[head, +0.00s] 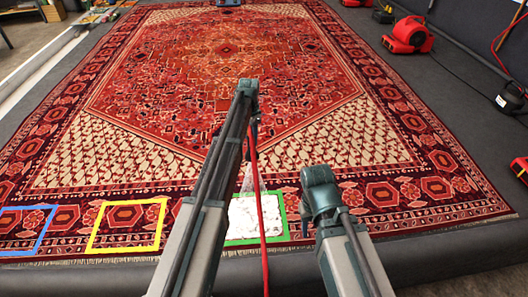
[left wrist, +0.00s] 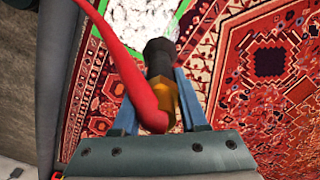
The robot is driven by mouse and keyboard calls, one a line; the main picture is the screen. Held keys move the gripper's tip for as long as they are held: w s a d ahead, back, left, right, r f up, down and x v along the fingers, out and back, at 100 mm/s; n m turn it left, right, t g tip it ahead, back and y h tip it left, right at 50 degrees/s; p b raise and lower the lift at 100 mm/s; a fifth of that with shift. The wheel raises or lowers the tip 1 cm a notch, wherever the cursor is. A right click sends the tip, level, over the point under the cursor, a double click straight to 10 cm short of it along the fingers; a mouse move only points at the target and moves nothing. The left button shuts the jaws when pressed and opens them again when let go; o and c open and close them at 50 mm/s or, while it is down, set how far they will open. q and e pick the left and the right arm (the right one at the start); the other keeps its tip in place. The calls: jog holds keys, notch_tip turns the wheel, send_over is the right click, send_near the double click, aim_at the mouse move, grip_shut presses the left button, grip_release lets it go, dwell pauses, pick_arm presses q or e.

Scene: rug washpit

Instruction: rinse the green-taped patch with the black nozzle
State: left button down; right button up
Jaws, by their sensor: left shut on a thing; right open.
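The green-taped patch (head: 288,228) lies near the rug's front edge, and white foam (head: 243,215) covers much of it. My left gripper (head: 254,128) is above the rug, beyond the patch in the head view. It is shut on the black nozzle (left wrist: 160,55), around its brass-coloured part, with a red hose (left wrist: 117,55) attached. A pale, see-through spray (head: 252,178) shows below the nozzle, toward the patch. The foam (left wrist: 140,18) also shows beyond the nozzle in the left wrist view. My right gripper (head: 307,222) is open to the patch's right, its fingers mostly hidden.
A yellow-taped patch (head: 125,226) and a blue-taped patch (head: 27,230) lie left along the same rug edge. The red hose (head: 264,235) hangs across the green patch. Red blowers (head: 408,36) and cables stand right of the rug. The middle of the rug is clear.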

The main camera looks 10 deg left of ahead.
pick_arm(q)
jog(key=w+d+f+b, duration=0.2)
jog(key=w+d+f, duration=0.1)
jog(key=d+f, duration=0.1)
jog(key=shift+w+d+n+b, duration=0.25)
jog(key=shift+d+n+b, duration=0.05)
jog(key=shift+b, duration=0.05)
pick_arm(e)
notch_tip(320, 180, down, 4)
jog(key=shift+f, duration=0.1)
pick_arm(q)
jog(key=shift+f, duration=0.15)
